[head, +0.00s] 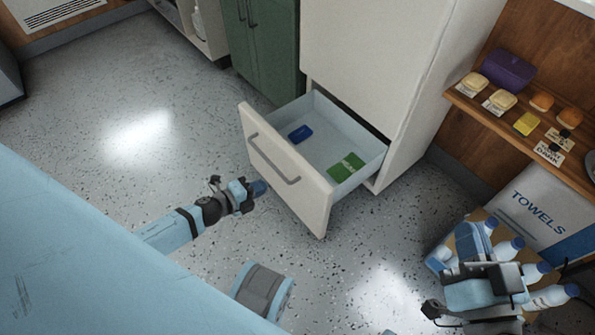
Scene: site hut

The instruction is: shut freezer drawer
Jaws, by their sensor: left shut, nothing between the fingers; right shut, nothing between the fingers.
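The freezer drawer (290,190) is pulled well out from the bottom of the white freezer (370,60). Its front panel has a grey bar handle (272,160). Inside lie a blue pack (300,134) and a green pack (346,167). My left gripper (262,188) is shut and empty, close to the lower left of the drawer front; whether it touches the panel I cannot tell. My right gripper (474,232) is shut and empty at the lower right, in front of the bottles and away from the drawer.
Several bottles (550,296) stand at the lower right beside a towels box (540,205). A wooden shelf (470,105) with food and a purple container (508,70) is on the right wall. A green cabinet (262,45) stands left of the freezer. The speckled floor (120,95) to the left is clear.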

